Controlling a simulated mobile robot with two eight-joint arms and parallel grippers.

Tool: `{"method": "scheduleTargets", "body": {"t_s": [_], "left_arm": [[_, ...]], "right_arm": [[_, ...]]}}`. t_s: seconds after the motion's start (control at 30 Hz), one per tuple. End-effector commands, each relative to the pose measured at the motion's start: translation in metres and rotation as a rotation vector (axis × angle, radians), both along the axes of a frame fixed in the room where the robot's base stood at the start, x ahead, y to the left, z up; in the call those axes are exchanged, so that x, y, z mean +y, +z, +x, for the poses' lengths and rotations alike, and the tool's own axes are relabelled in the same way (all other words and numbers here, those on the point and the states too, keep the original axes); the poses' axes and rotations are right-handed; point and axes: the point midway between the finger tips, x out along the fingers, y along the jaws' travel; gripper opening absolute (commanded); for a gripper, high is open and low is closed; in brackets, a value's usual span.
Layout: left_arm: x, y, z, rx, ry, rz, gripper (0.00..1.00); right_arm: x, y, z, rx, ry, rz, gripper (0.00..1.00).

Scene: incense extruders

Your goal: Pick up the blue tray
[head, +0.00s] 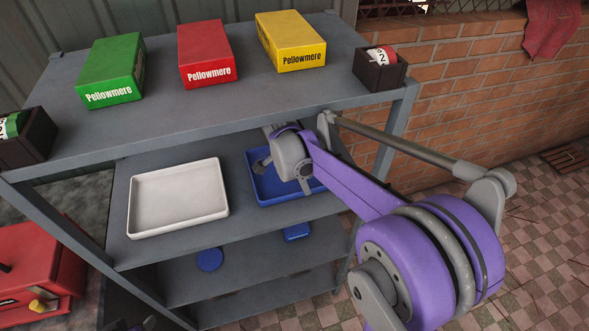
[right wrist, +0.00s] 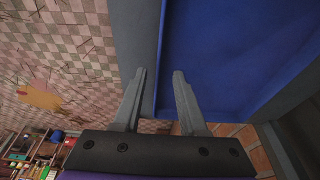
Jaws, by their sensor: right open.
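The blue tray (head: 275,190) lies on the shelf below the top, right of a white tray. My right gripper (head: 262,165) is over its left part in the head view, and my wrist covers much of the tray. In the right wrist view, the blue tray (right wrist: 225,50) fills the upper right. My right gripper (right wrist: 159,72) is open, with one finger on each side of the tray's edge in the picture. I cannot tell whether the fingers touch it. My left gripper is not clearly seen.
The white tray (head: 178,198) is beside the blue one. Green (head: 111,70), red (head: 207,53) and yellow (head: 290,40) boxes stand on the top shelf (head: 180,120), above the trays. Blue items (head: 209,260) lie on a lower shelf. A brick wall (head: 460,90) is at right.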

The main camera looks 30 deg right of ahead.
Motion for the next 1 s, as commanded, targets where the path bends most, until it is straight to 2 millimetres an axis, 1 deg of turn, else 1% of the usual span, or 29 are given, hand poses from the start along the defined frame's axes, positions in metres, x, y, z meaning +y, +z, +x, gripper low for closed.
{"method": "scheduleTargets", "body": {"t_s": [0.03, 0.1, 0.33, 0.37, 0.4, 0.57, 0.6, 1.0], "left_arm": [[0.0000, -0.0139, -0.0069, 0.013, 0.000, 0.000, 0.52], [0.0000, -0.0181, -0.0089, 0.017, 0.000, 0.000, 0.52], [0.0000, -0.0162, -0.0082, 0.015, 0.000, 0.000, 0.52], [0.0000, -0.0161, -0.0081, 0.015, 0.000, 0.000, 0.52], [0.0000, -0.0159, -0.0080, 0.015, 0.000, 0.000, 0.52], [0.0000, -0.0158, -0.0079, 0.015, 0.000, 0.000, 0.52], [0.0000, -0.0159, -0.0079, 0.015, 0.000, 0.000, 0.52], [0.0000, -0.0159, -0.0080, 0.015, 0.000, 0.000, 0.52]], "right_arm": [[-0.0016, -0.0177, -0.0044, 0.008, 0.000, 0.000, 0.41], [-0.0033, -0.0237, -0.0044, 0.008, 0.000, 0.000, 0.41], [-0.0036, -0.0221, -0.0027, 0.003, 0.001, 0.001, 0.41], [-0.0036, -0.0220, -0.0026, 0.003, 0.001, 0.001, 0.38], [-0.0035, -0.0218, -0.0025, 0.003, 0.001, 0.001, 0.30], [-0.0034, -0.0219, -0.0025, 0.003, 0.001, 0.001, 0.02], [-0.0034, -0.0219, -0.0025, 0.003, 0.001, 0.001, 0.00], [-0.0033, -0.0218, -0.0026, 0.003, 0.001, 0.001, 0.00]]}}
